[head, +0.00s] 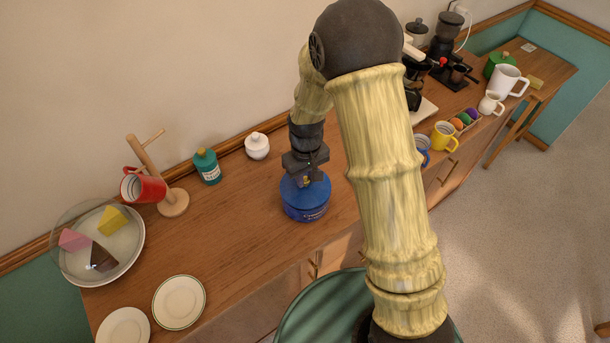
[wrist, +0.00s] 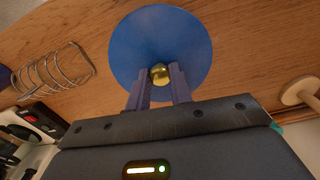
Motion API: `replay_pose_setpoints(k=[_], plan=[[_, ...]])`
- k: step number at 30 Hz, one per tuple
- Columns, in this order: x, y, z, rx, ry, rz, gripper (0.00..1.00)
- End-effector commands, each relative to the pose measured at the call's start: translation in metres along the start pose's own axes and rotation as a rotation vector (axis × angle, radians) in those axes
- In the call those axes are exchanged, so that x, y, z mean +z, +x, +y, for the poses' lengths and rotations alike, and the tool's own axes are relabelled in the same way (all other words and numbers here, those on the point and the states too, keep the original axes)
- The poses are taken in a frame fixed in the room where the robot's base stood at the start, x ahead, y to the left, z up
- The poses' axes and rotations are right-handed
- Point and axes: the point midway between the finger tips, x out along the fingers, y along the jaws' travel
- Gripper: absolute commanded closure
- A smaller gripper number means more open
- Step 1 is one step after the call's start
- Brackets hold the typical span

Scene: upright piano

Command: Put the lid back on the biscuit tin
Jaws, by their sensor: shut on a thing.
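The blue biscuit tin (head: 308,213) stands on the wooden sideboard, near the middle of the head view. Its blue lid (head: 291,190) is directly over the tin's top and looks level; I cannot tell whether it is fully seated. My gripper (head: 306,181) is above the lid, pointing down, shut on the lid's round gold knob. In the wrist view, the lid (wrist: 160,35) is a wide blue disc with the gold knob (wrist: 160,74) between the two fingertips of my gripper (wrist: 159,76). The disc hides the tin there.
A wooden mug stand (head: 173,203) with a red mug (head: 143,186) is at left. Blue (head: 422,150) and yellow mugs (head: 444,137) stand right. Bare wood surrounds the tin.

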Motion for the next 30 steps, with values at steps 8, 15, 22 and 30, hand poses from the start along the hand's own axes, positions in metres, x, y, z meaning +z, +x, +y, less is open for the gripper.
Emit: replay_pose_setpoints(k=[8,15,22,30], plan=[[0.0005,0.0010,0.0011,0.000,0.001,0.000,1.00],[0.0005,0.0010,0.0012,0.000,0.001,0.000,1.00],[0.0008,0.0016,0.0004,0.000,0.001,0.000,1.00],[0.0007,0.0015,0.0003,0.000,0.001,0.000,0.71]])
